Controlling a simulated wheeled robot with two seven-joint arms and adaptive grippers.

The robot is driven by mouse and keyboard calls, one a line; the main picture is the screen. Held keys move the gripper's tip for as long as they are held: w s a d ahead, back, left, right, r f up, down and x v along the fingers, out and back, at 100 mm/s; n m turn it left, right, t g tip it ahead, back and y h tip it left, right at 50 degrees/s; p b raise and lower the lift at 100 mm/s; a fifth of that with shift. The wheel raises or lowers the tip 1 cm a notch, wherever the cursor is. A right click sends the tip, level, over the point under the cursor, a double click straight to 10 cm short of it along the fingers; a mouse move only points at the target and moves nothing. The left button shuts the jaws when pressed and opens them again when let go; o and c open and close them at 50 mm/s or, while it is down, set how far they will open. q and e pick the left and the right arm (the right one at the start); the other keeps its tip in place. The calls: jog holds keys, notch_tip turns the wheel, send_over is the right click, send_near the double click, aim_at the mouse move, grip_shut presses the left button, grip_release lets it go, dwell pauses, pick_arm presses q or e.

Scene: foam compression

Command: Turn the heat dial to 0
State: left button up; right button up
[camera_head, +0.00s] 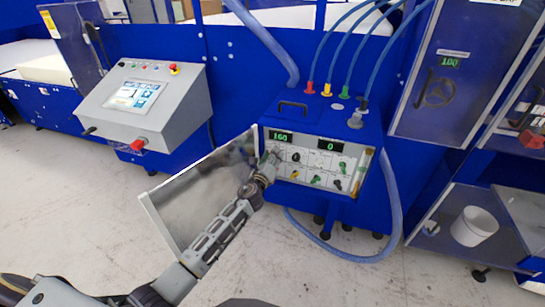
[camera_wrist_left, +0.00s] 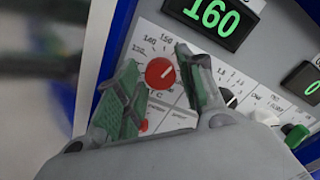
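The heat dial is a red round knob (camera_wrist_left: 160,73) with a pale pointer line, on a white panel with a printed scale around it. In the left wrist view it sits between the two fingers of my left gripper (camera_wrist_left: 162,88), which is open; I see no clear contact. The green display (camera_wrist_left: 211,18) above it reads 160. In the head view my left gripper (camera_head: 270,162) is at the upper left of the control box panel (camera_head: 322,162) and hides the dial. The box's displays read 160 (camera_head: 282,137) and 0 (camera_head: 330,146). My right gripper is not in view.
A hinged clear panel (camera_head: 205,192) stands open at the box's left, behind my left arm. Several other knobs, one green (camera_wrist_left: 296,135), are right of the dial. Blue hoses (camera_head: 393,205) run around the box. A grey console (camera_head: 145,103) stands left; a white bucket (camera_head: 474,226) is right.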

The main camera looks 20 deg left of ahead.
pick_arm(q)
jog(key=c, duration=0.8)
jog(key=shift+o, duration=0.2)
